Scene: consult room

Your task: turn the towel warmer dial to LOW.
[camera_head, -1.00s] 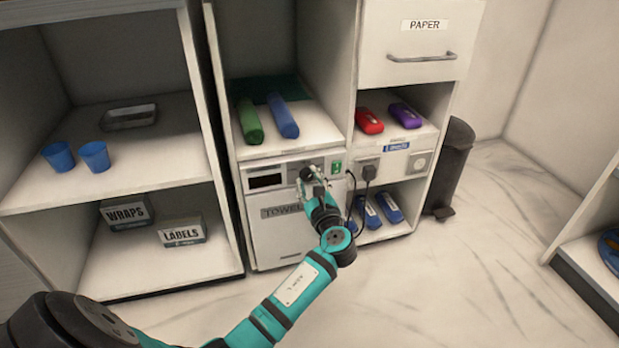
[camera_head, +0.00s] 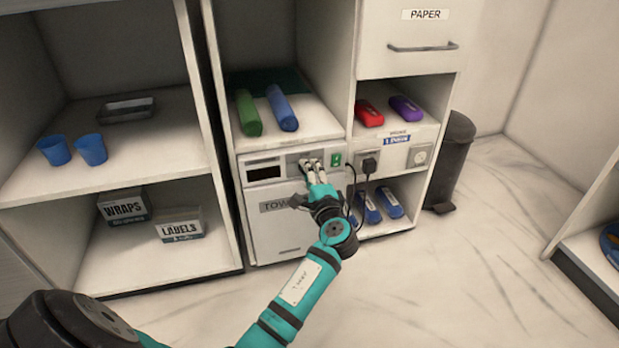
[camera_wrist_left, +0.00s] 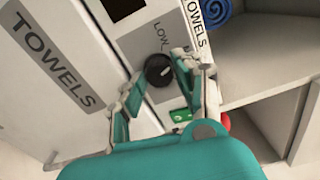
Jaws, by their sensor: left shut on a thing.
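The towel warmer (camera_head: 285,222) is a white cabinet with a grey control panel and a "TOWELS" label, partly hidden by my arm. Its black dial (camera_wrist_left: 158,70) shows in the left wrist view, with a light pointer mark and the word LOW (camera_wrist_left: 160,38) printed near it. My left gripper (camera_head: 312,163) is at the panel in the head view, its fingers covering most of the dial. In the left wrist view the gripper (camera_wrist_left: 160,84) has one finger on each side of the dial and is shut on it. My right gripper is not in view.
A green switch (camera_head: 336,159) sits right of the dial. A black plug (camera_head: 369,166) and hanging cord are close on the right. Green and blue rolled towels (camera_head: 283,108) lie on the shelf above. The floor in front is clear.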

